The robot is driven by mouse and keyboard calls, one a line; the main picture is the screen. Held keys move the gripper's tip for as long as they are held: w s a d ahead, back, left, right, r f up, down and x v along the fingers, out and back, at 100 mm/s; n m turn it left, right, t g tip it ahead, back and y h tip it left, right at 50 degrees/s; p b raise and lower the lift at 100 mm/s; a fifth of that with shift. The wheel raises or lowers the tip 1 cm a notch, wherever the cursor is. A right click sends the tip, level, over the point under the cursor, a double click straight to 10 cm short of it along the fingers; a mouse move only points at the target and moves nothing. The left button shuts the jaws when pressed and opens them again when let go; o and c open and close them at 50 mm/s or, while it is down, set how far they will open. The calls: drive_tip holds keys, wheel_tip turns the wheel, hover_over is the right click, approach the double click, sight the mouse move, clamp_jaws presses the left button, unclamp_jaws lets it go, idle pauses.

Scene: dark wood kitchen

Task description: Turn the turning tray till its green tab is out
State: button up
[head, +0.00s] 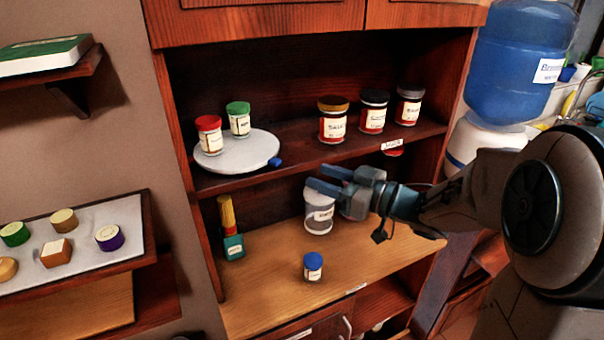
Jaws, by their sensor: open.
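The turning tray (258,146) is a pale round disc on the left of the upper cupboard shelf. A blue tab (275,162) sticks out at its front right edge. No green tab shows. A red-lidded jar (209,135) and a green-lidded jar (239,120) stand upright on the left part of the tray. My gripper (318,179) is open and empty. In the picture it is to the right of the tray and lower, in front of the opening under the shelf, apart from the tray.
Left of the cupboard is a rack (88,275) with several small pieces.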

drive_tip(key=v, duration=0.3)
